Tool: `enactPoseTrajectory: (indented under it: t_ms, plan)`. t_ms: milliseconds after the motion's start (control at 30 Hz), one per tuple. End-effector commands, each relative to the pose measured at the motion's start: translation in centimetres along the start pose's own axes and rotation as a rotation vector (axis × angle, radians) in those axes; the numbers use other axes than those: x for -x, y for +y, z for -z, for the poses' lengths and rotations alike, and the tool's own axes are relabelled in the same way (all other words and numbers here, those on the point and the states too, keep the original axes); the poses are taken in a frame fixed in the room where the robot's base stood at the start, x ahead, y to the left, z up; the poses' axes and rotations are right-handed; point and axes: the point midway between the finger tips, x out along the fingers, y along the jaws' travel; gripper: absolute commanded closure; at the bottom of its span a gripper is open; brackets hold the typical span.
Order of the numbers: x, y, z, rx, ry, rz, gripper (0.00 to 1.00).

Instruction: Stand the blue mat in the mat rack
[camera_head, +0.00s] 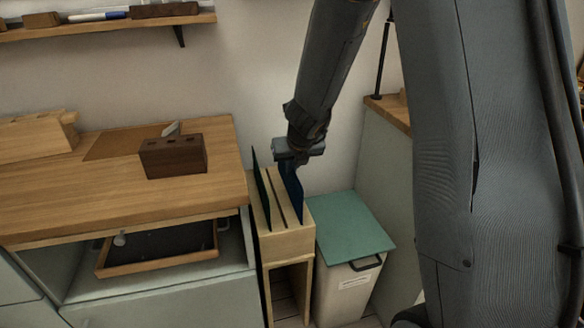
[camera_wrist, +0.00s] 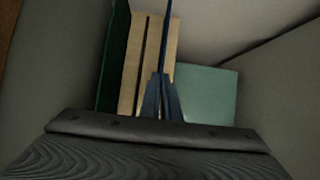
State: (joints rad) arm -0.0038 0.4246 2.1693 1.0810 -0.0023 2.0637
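The blue mat (camera_head: 292,194) is a thin dark blue sheet, upright and seen nearly edge-on. My gripper (camera_head: 291,162) is shut on its upper part, above the right side of the wooden mat rack (camera_head: 287,245). The mat's lower end meets the rack top in the head view; I cannot tell how deep it sits in a slot. In the wrist view the fingers (camera_wrist: 161,98) pinch the mat (camera_wrist: 169,35) over the rack (camera_wrist: 130,75). A dark green mat (camera_head: 261,190) stands in the rack's left side. An empty dark slot shows between the two mats.
A bin with a teal lid (camera_head: 353,232) stands close right of the rack. A wooden-topped bench (camera_head: 60,205) is close on the left, with a dark wooden block (camera_head: 174,158) on it. The wall is behind, and a grey cabinet (camera_head: 385,170) stands to the right.

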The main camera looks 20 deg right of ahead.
Motion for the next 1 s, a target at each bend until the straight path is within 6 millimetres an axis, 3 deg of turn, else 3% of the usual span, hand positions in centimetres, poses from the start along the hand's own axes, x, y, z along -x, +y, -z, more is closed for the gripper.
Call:
enactPoseTrajectory:
  t_ms: [1000]
  plan:
    - [-1.2,0.0,0.7,0.0,0.0,0.0,1.0]
